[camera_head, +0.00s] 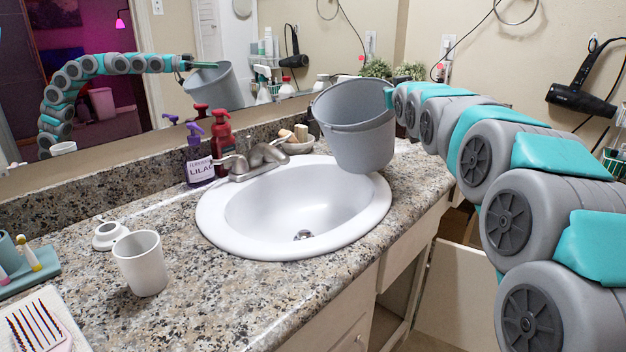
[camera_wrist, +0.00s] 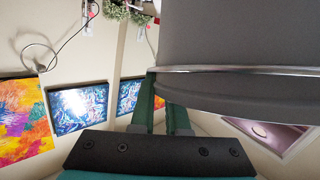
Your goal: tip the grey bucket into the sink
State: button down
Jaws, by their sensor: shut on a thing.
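The grey bucket (camera_head: 362,148) hangs above the back right part of the white oval sink (camera_head: 222,236). It is tilted a little, with its open mouth up; I cannot see what is inside. My gripper (camera_head: 388,97) is shut on the bucket at its right side near the rim. In the wrist view the bucket (camera_wrist: 245,45) fills the upper right, and my gripper's fingers (camera_wrist: 160,90) meet its edge. The sink bowl is empty, with the drain in view.
A metal faucet (camera_head: 252,158), a purple soap bottle (camera_head: 198,165) and a red pump bottle (camera_head: 222,138) stand behind the sink, with a small soap dish (camera_head: 297,143). A white cup (camera_head: 141,263) stands on the counter at left. A black hair dryer (camera_head: 583,88) hangs at right.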

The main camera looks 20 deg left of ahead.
jog(key=s+t, duration=0.1)
jog(key=s, duration=0.1)
jog(key=n+t+y+b, duration=0.4)
jog(key=n+b, duration=0.3)
jog(key=b, duration=0.5)
send_over(366, 127)
jog(key=shift+w+f, duration=0.1)
jog(key=shift+w, duration=0.2)
jog(key=shift+s+a+r+n+y+b, duration=0.1)
jog(key=shift+s+a+n+y+b, duration=0.25)
jog(key=shift+s+n+y, duration=0.35)
jog(key=shift+s+a+r+n+y+b, duration=0.1)
jog(key=shift+s+a+n+y+b, duration=0.35)
jog(key=shift+s, duration=0.5)
jog(key=shift+s+a+r+n+y+b, duration=0.2)
jog(key=shift+s+n+y, duration=0.25)
jog(key=shift+s+n, duration=0.35)
jog(key=shift+s+f+y, duration=0.1)
jog(key=shift+s+y, duration=0.05)
jog(key=shift+y, duration=0.15)
